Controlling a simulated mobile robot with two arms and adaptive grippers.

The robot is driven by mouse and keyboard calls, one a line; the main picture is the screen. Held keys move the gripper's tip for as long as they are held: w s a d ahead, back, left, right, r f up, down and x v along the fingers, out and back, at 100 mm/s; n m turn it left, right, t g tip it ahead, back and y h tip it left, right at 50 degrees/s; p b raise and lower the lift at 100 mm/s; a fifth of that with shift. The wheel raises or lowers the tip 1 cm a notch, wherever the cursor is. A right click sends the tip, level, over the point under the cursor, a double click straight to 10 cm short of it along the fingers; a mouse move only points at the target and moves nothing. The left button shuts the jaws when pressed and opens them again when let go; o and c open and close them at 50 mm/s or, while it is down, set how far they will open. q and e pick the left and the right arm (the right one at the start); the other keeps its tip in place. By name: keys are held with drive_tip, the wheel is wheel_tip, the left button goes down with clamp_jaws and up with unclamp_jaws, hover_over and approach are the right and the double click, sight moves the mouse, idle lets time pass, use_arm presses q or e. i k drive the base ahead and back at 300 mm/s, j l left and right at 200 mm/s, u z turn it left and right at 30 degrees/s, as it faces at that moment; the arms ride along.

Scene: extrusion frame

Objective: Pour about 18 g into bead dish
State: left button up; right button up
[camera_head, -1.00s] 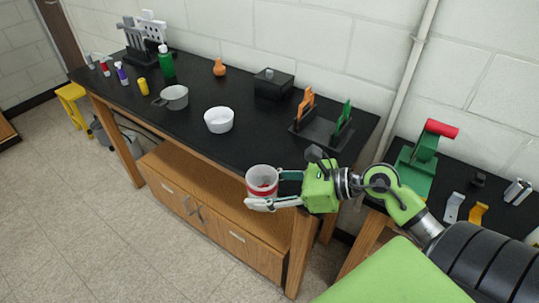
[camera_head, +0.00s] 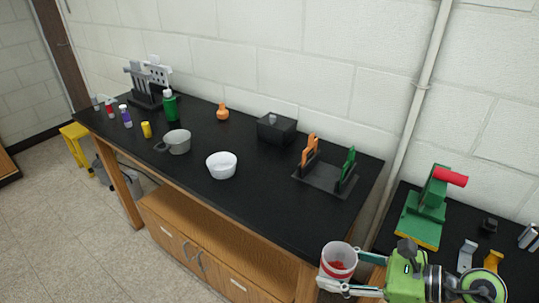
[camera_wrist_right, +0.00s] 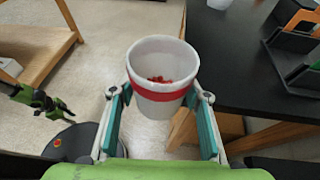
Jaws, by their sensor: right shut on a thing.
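My right gripper (camera_head: 348,287) is shut on a white cup (camera_head: 338,264) with a red band. The cup is upright, just off the front right corner of the black bench. In the right wrist view, the cup (camera_wrist_right: 163,62) sits between the fingers, with a small heap of red beads (camera_wrist_right: 159,79) at its bottom. A white round bowl (camera_head: 221,165), likely the bead dish, stands on the bench, left of and beyond the cup. Its inside looks empty. A black and green part at the left of the wrist view may be my left gripper; its jaws are unclear.
On the black bench (camera_head: 250,205) are a grey pot (camera_head: 178,142), a black box (camera_head: 277,129) and a dark holder with orange and green uprights (camera_head: 325,178). Clear bench top lies between the bowl and the holder. A second table (camera_head: 405,195) with a green press stands at the right.

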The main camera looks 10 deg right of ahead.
sight(221, 166)
drive_tip(key=i+j+z, duration=0.2)
drive_tip(key=j, duration=0.15)
drive_tip(key=i+j+z, duration=0.25)
drive_tip(key=j, duration=0.15)
drive_tip(key=j+z, duration=0.2)
drive_tip(key=j, duration=0.2)
drive_tip(key=i+j+z, duration=0.25)
drive_tip(key=j, duration=0.2)
drive_tip(key=k, duration=0.1)
